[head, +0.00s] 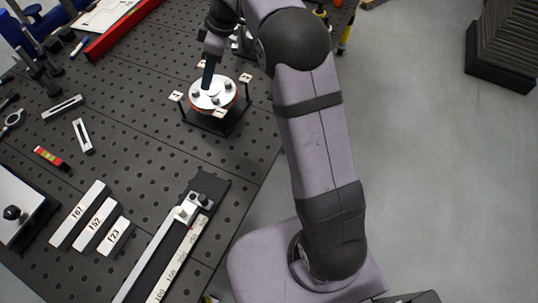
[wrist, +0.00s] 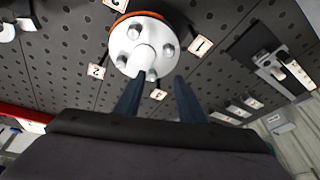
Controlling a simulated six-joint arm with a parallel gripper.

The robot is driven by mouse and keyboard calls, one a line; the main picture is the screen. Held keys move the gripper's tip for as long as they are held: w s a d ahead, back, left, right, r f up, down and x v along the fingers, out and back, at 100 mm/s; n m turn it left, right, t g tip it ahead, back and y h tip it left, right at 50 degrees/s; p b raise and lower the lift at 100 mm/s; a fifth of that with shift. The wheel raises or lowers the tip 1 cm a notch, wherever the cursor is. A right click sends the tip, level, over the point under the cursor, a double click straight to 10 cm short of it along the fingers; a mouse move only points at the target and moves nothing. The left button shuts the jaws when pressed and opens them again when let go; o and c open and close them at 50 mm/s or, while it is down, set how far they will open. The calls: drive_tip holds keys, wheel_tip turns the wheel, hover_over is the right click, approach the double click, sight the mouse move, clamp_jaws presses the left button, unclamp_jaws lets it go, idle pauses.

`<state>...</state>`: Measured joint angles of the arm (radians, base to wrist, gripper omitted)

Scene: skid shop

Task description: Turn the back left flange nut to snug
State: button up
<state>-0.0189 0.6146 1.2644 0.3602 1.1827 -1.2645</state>
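A round white flange (head: 215,101) with an orange rim sits on a dark stand on the perforated bench in the head view. It also shows in the wrist view (wrist: 150,25), with a raised white hub (wrist: 143,58) in its middle. Several grey nuts surround the hub; the back left nut seems to be the one (head: 196,85) at the flange's upper left in the head view. My gripper (head: 207,86) points down over the flange. In the wrist view its dark fingers (wrist: 158,80) are apart, with one nut (wrist: 151,75) appearing between the tips. Contact cannot be told.
Numbered tags stand around the flange, such as tag 1 (wrist: 201,45) and tag 2 (wrist: 96,71). Labelled blocks (head: 95,221) and a ruler fixture (head: 180,260) lie toward the front of the bench. A red-edged tray (head: 110,38) is at the back left. The bench's right edge is near the flange.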

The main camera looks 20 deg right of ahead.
drive_tip(key=s+d+f+m+h, duration=0.1)
drive_tip(key=s+m, duration=0.3)
drive_tip(key=s, duration=0.4)
drive_tip(key=s+d+f+m+h+b, duration=0.1)
drive_tip(key=s+d+f+m, duration=0.2)
drive_tip(key=s, duration=0.5)
drive_tip(key=s+d+f+m+g+h, duration=0.1)
drive_tip(key=s+d+f+m, duration=0.3)
drive_tip(key=s, duration=0.5)
drive_tip(key=shift+m, duration=0.3)
drive_tip(key=shift+d, duration=0.1)
drive_tip(key=shift+m+h, duration=0.4)
drive_tip(key=shift+m, duration=0.4)
drive_tip(key=s, duration=0.1)
drive_tip(key=s+f, duration=0.1)
drive_tip(key=s, duration=0.1)
drive_tip(key=s+d, duration=0.1)
drive_tip(key=s, duration=0.1)
drive_tip(key=shift+s+f, duration=0.1)
drive_tip(key=shift+f, duration=0.3)
idle(0.7)
